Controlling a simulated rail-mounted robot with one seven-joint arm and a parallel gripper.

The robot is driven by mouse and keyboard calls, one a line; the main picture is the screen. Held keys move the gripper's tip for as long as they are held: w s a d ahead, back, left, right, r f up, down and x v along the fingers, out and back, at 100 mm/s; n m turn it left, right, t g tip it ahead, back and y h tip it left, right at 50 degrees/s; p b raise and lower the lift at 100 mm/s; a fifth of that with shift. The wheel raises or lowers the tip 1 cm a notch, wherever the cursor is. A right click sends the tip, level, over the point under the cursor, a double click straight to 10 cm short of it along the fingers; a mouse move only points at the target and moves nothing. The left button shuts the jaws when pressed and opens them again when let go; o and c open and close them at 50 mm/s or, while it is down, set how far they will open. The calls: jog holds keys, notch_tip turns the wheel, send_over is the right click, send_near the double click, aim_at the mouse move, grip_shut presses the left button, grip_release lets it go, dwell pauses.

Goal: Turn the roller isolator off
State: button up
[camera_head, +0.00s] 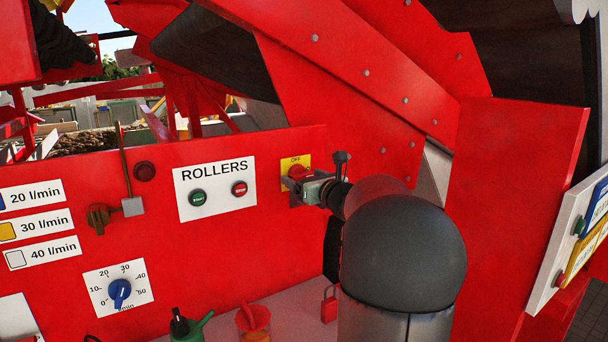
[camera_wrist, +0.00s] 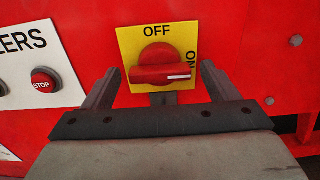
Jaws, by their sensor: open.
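The roller isolator is a red rotary knob (camera_wrist: 160,66) on a yellow plate (camera_wrist: 128,42) marked OFF at the top and ON at the right. In the wrist view its handle lies horizontal, with the white mark at the right end, by ON. My gripper (camera_wrist: 158,82) is open, its two fingers on the left and right of the knob's lower part. I cannot tell whether either finger touches it. In the head view, the yellow plate (camera_head: 296,160) shows above my gripper (camera_head: 296,186), which partly hides the knob.
A white ROLLERS panel (camera_head: 214,175) with a green start button (camera_head: 198,198) and red stop button (camera_head: 239,188) is left of the isolator. A blue dial (camera_head: 120,291) is lower left. A red padlock (camera_head: 329,304) and bottles stand on the ledge below.

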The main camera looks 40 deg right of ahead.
jog(key=shift+w, duration=0.25)
jog(key=c, duration=1)
